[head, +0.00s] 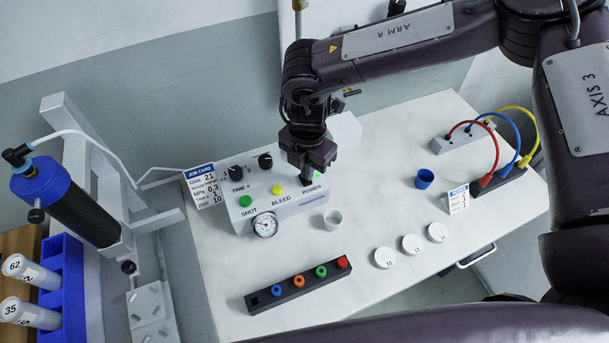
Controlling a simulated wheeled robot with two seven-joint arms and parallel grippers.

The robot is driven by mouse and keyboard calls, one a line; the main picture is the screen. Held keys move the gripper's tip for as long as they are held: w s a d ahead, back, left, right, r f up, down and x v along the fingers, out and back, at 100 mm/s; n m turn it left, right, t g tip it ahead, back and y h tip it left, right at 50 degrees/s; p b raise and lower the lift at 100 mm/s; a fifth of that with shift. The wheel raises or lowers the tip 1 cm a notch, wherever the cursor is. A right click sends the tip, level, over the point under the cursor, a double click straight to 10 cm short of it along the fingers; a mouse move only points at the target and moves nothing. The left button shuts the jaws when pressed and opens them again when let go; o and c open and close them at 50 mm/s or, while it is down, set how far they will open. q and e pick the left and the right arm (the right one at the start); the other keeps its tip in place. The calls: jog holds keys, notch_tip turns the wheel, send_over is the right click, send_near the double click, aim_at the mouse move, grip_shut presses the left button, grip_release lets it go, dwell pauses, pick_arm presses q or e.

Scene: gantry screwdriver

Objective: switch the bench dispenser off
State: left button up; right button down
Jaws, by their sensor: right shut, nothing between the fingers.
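The bench dispenser (290,208) is a pale grey box on the white bench, with black knobs, a round gauge (264,224) and labels SHOT, BLEED and POWER. A green button (245,201) is above SHOT and a yellow one (278,190) above BLEED. A small green spot (317,174) shows near the POWER end. My right gripper (308,177) points down at the dispenser's right end, just above the POWER label, shut and empty. It hides the power switch; I cannot tell whether it touches it. My left gripper is out of view.
A job card (205,188) stands left of the dispenser. In front are a small clear cup (332,219) and a black strip with coloured tips (298,284). Right are a blue cup (424,179), white lids (411,244) and a cabled power strip (463,138). A syringe stand is at left.

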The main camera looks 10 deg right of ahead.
jog(key=shift+f+b, duration=0.55)
jog(key=shift+f, duration=0.35)
jog(key=shift+s, duration=0.1)
dwell(0.3)
jog(key=shift+r+p, duration=3)
jog(key=shift+r, duration=0.55)
